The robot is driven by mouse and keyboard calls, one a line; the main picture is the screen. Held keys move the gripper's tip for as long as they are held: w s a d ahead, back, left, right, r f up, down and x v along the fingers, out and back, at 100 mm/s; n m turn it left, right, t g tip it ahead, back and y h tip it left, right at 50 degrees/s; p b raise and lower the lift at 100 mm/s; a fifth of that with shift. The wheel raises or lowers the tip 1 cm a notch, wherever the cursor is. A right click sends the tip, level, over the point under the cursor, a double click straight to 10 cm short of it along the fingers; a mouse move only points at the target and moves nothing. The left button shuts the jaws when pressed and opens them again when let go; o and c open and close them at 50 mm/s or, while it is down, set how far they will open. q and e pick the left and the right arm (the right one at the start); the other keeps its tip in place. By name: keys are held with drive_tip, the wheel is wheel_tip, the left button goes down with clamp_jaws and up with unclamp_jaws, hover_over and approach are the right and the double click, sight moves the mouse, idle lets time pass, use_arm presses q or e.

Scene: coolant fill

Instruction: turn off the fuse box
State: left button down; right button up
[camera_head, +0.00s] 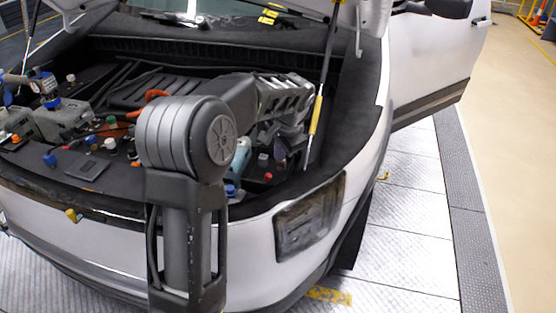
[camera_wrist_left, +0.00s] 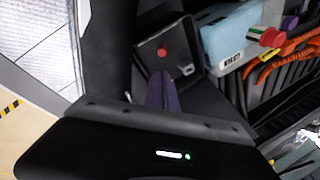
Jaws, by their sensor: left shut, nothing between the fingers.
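The fuse box appears to be the dark box with a round red button (camera_wrist_left: 163,50) in the left wrist view. In the head view a small red button (camera_head: 268,176) shows in the bay's near right corner, below my left gripper. My left gripper (camera_head: 290,132) hangs over that side of the engine bay, partly hidden by its own dark parts. Its fingers (camera_wrist_left: 162,88) are shut and empty in the wrist view, pointing at the box just below the red button. Whether they touch the box I cannot tell. My right gripper is out of view.
A pale blue reservoir (camera_wrist_left: 228,38) with a red-and-green cap stands beside the box, near orange cables (camera_wrist_left: 292,48). A hood strut (camera_head: 318,105) rises just right of my left gripper. The car's headlight (camera_head: 308,215) and fender bound the bay.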

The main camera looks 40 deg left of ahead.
sight(267, 178)
use_arm(q)
drive_tip(key=p+x, duration=0.1)
drive_tip(key=x, duration=0.8)
drive_tip(key=shift+f, duration=0.2)
drive_tip(key=shift+s+a+r+h, duration=0.2)
drive_tip(key=shift+a+h, duration=0.15)
drive_tip(key=shift+h, duration=0.45)
drive_tip(key=shift+a+t, duration=0.1)
drive_tip(key=shift+t, duration=0.2)
drive_tip(key=shift+s+a+n+h+b, duration=0.15)
drive_tip(key=shift+a+n+h+b, duration=0.2)
drive_tip(key=shift+h, duration=0.45)
drive_tip(key=a+t+h+b, duration=0.1)
drive_tip(key=b, duration=0.1)
drive_tip(key=a+h+b, duration=0.1)
drive_tip(key=h+b, duration=0.1)
drive_tip(key=shift+s+f+t+h, duration=0.1)
drive_tip(key=shift+s+t+h, duration=0.2)
drive_tip(key=shift+t, duration=0.1)
drive_tip(key=shift+d+r, duration=0.25)
drive_tip(key=shift+r, duration=0.2)
